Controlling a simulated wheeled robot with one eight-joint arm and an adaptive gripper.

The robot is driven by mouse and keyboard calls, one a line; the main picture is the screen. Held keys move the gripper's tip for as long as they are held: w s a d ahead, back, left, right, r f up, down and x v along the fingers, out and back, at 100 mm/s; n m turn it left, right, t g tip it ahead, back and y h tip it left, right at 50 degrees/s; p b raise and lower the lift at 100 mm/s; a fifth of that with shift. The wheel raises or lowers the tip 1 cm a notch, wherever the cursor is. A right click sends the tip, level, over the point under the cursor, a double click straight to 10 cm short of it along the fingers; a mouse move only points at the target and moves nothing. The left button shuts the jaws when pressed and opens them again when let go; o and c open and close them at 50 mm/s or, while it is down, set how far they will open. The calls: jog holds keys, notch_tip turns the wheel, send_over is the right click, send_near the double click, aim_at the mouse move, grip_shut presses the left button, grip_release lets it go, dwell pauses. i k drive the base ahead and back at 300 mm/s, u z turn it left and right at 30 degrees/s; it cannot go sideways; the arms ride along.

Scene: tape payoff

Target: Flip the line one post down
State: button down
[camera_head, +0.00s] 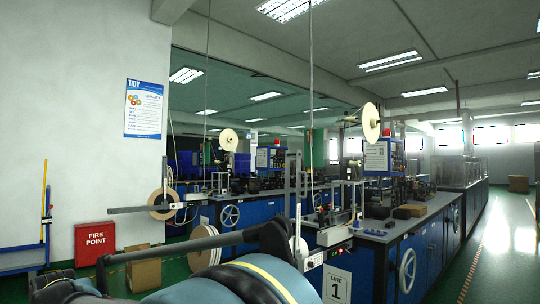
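The sign reading LINE 1 (336,285) is at the bottom centre, on the front end of the nearest blue machine (375,262). Just left of it stands a slim grey upright post (298,185) with short cross pieces; its lower part is partly hidden by my arm. My dark and blue arm crosses the bottom left. I cannot make out my gripper.
Tape reels (163,203) hang left of the post, one lower (204,247) behind my arm. A cardboard box (143,268) and red FIRE POINT box (95,243) stand at left.

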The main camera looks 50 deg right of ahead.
aim_at(298, 255)
jog(key=u, duration=0.85)
jog(key=k, duration=2.7)
jog(key=z, duration=1.8)
jog(key=i, duration=0.8)
jog(key=z, duration=0.05)
